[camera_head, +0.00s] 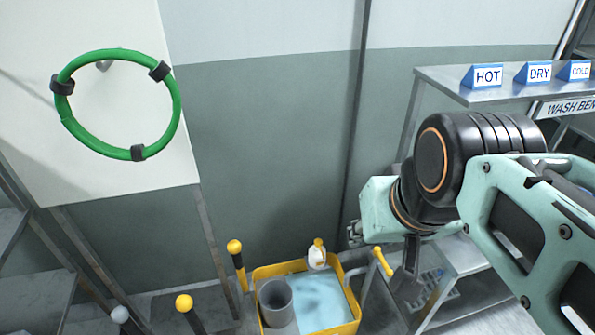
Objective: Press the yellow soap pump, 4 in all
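A small white bottle with a yellow pump top (318,246) stands at the back edge of a yellow tub (350,327). It is upright as far as I can see. My arm comes in from the right, and my gripper (407,272) hangs at its end, to the right of the bottle and apart from it in the picture. Its fingers are small, dark and partly hidden by my wrist, so I cannot tell whether they are open or shut.
The tub holds pale blue liquid (322,298) and a grey cylinder (276,304). A yellow handle (383,262) and yellow-knobbed levers (235,247) stand around it. A green ring (172,117) hangs at left. A metal bench (440,78) with HOT, DRY and COLD signs stands at right.

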